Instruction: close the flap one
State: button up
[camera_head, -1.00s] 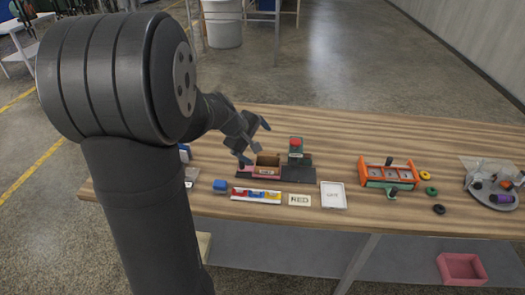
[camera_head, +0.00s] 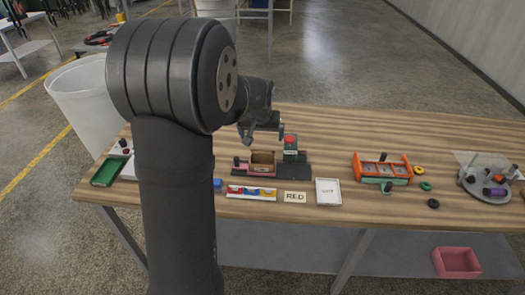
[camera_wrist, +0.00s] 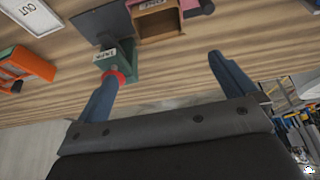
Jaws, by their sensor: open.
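A brown open-topped box (camera_head: 262,160) stands on a dark base plate with a pink part (camera_head: 250,169) on the table. It also shows in the wrist view (camera_wrist: 162,27), with its open inside visible and a pale label at its edge. I cannot tell which part is flap one or how it stands. Beside the box is a green block with a red button (camera_head: 290,142); in the wrist view the red button (camera_wrist: 114,76) is close to one fingertip. My gripper (camera_head: 262,132) is open and empty, just behind and above the box. Its blue fingers (camera_wrist: 166,66) are spread wide.
In front lie a red, yellow and blue strip (camera_head: 250,192), a RED card (camera_head: 295,197) and a white tray (camera_head: 328,192). An orange-green fixture (camera_head: 382,168) and several rings are to the right. A round grey plate (camera_head: 485,188) holds small items.

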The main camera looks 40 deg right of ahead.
aim_at(262, 151)
jog(key=x, duration=1.2)
jog(key=c, duration=0.9)
jog(key=shift+s+a+f+t+h, duration=0.2)
jog(key=shift+a+f+t+h, duration=0.25)
jog(key=shift+t+h, duration=0.35)
jog(key=shift+s+t+h, duration=0.25)
jog(key=shift+t+h, duration=0.05)
jog(key=o, duration=0.9)
